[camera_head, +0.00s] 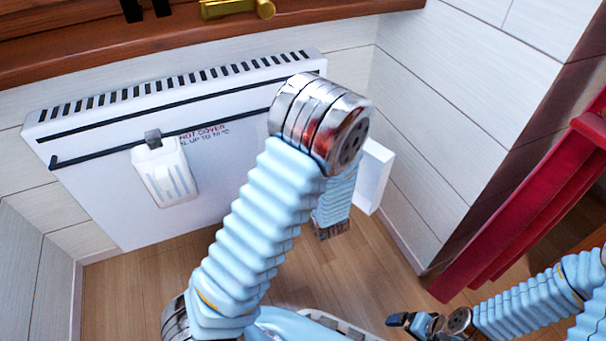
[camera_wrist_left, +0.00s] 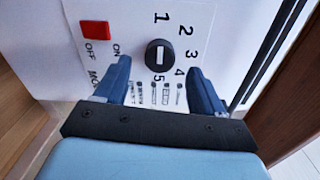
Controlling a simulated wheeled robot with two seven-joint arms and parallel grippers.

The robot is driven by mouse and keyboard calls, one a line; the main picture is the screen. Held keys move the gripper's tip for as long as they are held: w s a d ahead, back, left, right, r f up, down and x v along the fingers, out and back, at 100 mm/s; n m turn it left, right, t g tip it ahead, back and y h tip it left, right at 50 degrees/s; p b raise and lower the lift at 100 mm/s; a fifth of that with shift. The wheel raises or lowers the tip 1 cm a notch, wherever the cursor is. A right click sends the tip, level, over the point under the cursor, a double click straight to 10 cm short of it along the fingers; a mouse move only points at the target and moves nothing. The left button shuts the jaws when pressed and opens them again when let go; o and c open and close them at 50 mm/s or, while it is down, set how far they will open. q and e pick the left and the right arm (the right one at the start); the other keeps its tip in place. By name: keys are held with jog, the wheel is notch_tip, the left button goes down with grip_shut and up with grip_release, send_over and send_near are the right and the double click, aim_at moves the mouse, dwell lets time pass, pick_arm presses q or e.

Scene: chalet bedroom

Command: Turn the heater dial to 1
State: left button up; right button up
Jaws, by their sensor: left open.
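In the left wrist view, the round black heater dial (camera_wrist_left: 159,54) sits on a white panel with the numbers 1 to 5 around it. A pale mark runs up and down across the dial, in line with the 1 above and the 5 below; I cannot tell which end points. My left gripper (camera_wrist_left: 158,68) is open, its two blue fingers either side of the dial's lower part. I cannot tell whether they touch it. In the head view, the white heater (camera_head: 225,135) is on the wall, its dial hidden. My right gripper (camera_head: 405,322) is low at right, away from the heater.
A red ON/OFF switch (camera_wrist_left: 95,31) is beside the dial. A white holder (camera_head: 165,180) hangs on the heater's front. A wooden ledge (camera_head: 190,45) runs above, and a red piece of furniture (camera_head: 530,205) stands at right. Wood floor (camera_head: 120,290) shows below the heater.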

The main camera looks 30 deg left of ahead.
pick_arm(q)
jog(key=v, duration=1)
